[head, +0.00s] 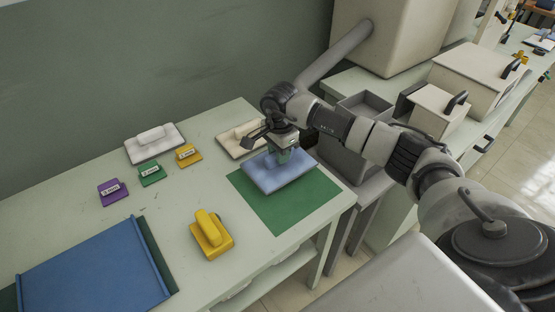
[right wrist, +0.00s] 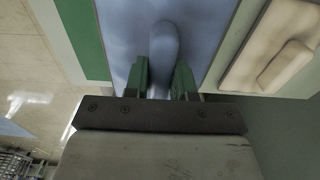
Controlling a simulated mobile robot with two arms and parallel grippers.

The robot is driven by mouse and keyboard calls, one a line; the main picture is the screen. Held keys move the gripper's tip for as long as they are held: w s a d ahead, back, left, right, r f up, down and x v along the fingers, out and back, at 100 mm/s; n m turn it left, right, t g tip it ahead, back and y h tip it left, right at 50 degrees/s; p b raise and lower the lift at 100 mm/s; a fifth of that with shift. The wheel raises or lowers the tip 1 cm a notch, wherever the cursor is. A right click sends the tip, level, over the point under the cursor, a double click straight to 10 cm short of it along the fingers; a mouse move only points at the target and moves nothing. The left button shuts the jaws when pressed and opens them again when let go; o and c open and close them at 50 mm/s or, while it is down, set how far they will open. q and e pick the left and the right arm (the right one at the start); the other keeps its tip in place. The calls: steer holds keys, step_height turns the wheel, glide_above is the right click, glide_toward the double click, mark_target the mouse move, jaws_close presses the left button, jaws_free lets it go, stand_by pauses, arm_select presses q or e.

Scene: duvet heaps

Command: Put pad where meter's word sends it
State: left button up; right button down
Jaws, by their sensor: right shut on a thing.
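A light blue pad (head: 279,178) with a raised grip lies on or just above the back part of a green mat (head: 290,205); I cannot tell whether it touches. My right gripper (head: 284,157) points down, shut on the pad's grip. In the right wrist view the blue pad (right wrist: 196,32) shows beyond the gripper (right wrist: 162,80), its rounded grip between the green fingers. A white pad (head: 150,148), a beige pad (head: 232,147) and a yellow pad (head: 220,242) lie on the table. No meter can be made out. My left gripper is out of view.
Purple (head: 112,196), green (head: 150,179) and yellow (head: 183,160) labelled blocks stand in a row, their words too small to read. A large blue panel (head: 95,270) covers the front left. A grey open bin (head: 365,108) and beige boxes (head: 478,72) stand right. The table's middle is clear.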

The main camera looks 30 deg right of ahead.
steer(key=shift+w+a+f, duration=0.15)
steer(key=shift+w+f, duration=0.2)
steer(key=shift+w, duration=0.1)
step_height(320, 180, down, 3)
steer(key=shift+p, duration=0.5)
steer(key=shift+f, duration=0.4)
steer(key=shift+f, duration=0.1)
steer(key=shift+f, duration=0.15)
steer(key=c, duration=0.9)
jaws_free()
